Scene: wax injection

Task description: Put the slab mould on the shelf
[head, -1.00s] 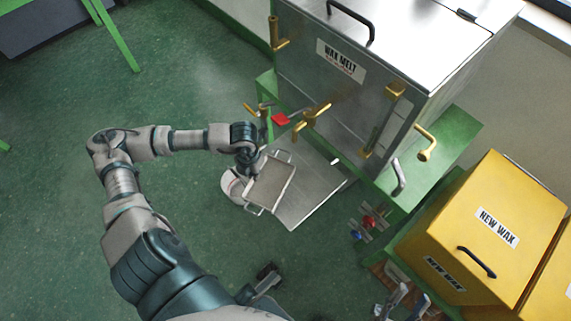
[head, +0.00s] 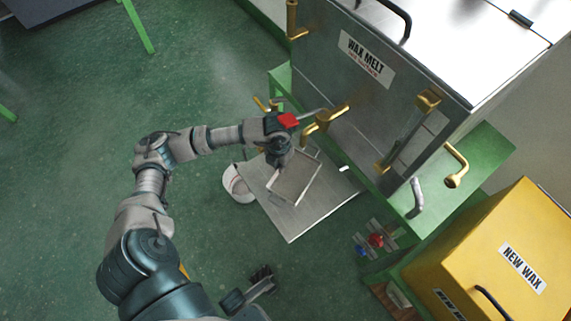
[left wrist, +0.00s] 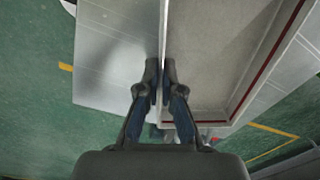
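The slab mould (head: 296,178) is a shallow, pale grey rectangular tray with loop handles. My left gripper (left wrist: 161,75) is shut on its side wall. In the left wrist view the mould's inside (left wrist: 210,50) lies right of the fingers. In the head view the left gripper (head: 280,166) is at the mould's upper left, its fingers largely hidden. The mould is over the flat metal shelf (head: 290,222) at the foot of the WAX MELT tank. I cannot tell if they touch.
The WAX MELT tank (head: 400,62) rises behind the shelf, with brass handles (head: 325,117) and a red lever (head: 289,120) near my left wrist. A white round object (head: 237,186) stands left of the shelf. A yellow NEW WAX box (head: 490,240) is at right. Green floor is clear at left.

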